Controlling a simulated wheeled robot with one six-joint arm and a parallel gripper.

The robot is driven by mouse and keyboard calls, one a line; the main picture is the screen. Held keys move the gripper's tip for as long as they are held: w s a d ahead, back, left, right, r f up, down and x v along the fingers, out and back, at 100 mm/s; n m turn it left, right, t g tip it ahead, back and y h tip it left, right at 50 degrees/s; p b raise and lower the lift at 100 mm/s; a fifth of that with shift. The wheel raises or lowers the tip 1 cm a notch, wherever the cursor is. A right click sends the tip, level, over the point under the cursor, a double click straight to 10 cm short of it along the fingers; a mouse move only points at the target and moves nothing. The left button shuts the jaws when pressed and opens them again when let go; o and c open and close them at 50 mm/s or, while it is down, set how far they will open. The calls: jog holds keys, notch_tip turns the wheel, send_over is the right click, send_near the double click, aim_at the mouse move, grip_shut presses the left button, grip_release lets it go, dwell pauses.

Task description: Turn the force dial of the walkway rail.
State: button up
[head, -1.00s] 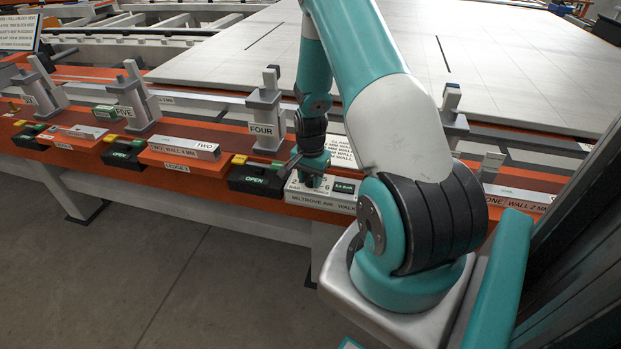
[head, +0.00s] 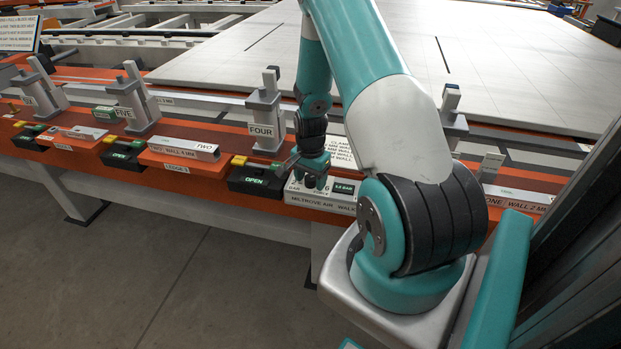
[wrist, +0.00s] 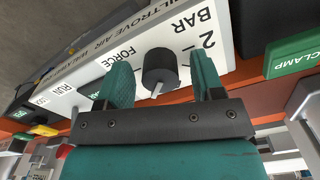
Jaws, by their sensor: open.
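The force dial (wrist: 160,67) is a black knob with a pale pointer on a white panel (wrist: 103,62) marked FORCE and BAR. In the wrist view the pointer faces down the picture, towards my gripper's body. My gripper (wrist: 162,78) is open, with one teal finger on each side of the dial; I cannot tell whether either touches it. In the head view my gripper (head: 309,182) is down at the walkway rail's white panel (head: 318,201) and hides the dial. A small green display (head: 343,188) on the panel shows a BAR reading.
A black box with a green OPEN label (head: 254,181) stands just left of the panel. The FOUR post (head: 265,125) rises behind it. A green CLAMP label (wrist: 292,62) is close to the right in the wrist view. Large white panels (head: 400,55) lie beyond.

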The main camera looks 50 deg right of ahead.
aim_at(311, 178)
notch_tip(311, 178, up, 17)
jog(key=shift+r+b, duration=0.2)
jog(key=shift+b, duration=0.2)
dwell(0.5)
jog(key=a+r+n+y, duration=0.1)
jog(key=a+r+n, duration=0.25)
jog(key=a, duration=0.45)
jog(key=a+r+n+t, duration=0.1)
jog(key=a+r+n, duration=0.1)
jog(key=a+n, duration=0.45)
jog(key=a+r+n+y, duration=0.1)
jog(key=a+r+n, duration=0.15)
jog(key=a, duration=0.75)
jog(key=s+a+r+n+y, duration=0.1)
jog(key=s+a+r+n, duration=0.1)
jog(key=s+a+n, duration=0.4)
jog(key=s+a+r+n+g+y, duration=0.1)
jog(key=s+a+r+n, duration=0.2)
jog(key=s+a+n, duration=0.2)
jog(key=s+a, duration=0.3)
jog(key=s, duration=0.1)
jog(key=shift+s+n, duration=0.2)
jog(key=shift+n, duration=0.15)
